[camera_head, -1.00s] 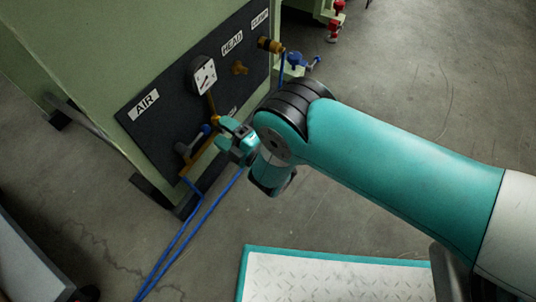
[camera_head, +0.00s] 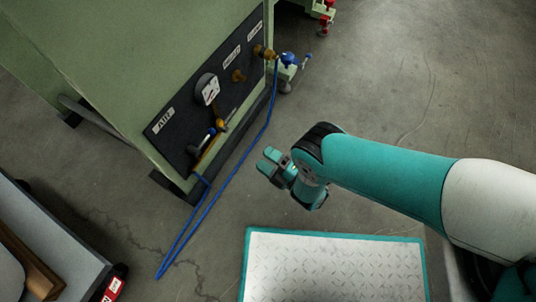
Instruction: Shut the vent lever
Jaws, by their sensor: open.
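A dark panel (camera_head: 178,135) with an "AIR" label and a gauge (camera_head: 208,88) is on the side of a green machine. Low on the panel is a brass fitting (camera_head: 205,151) with a small blue-tipped lever (camera_head: 211,132). I cannot read a vent label, and the lever's exact setting is too small to tell. My gripper (camera_head: 266,162) is open and empty, to the right of the panel and apart from the lever, over the floor.
Blue hoses (camera_head: 215,208) run from the panel down to the floor. The green machine (camera_head: 105,60) fills the upper left. A teal-edged plate (camera_head: 335,233) is in front, below my arm. A grey bench (camera_head: 50,245) is at lower left. Floor at right is clear.

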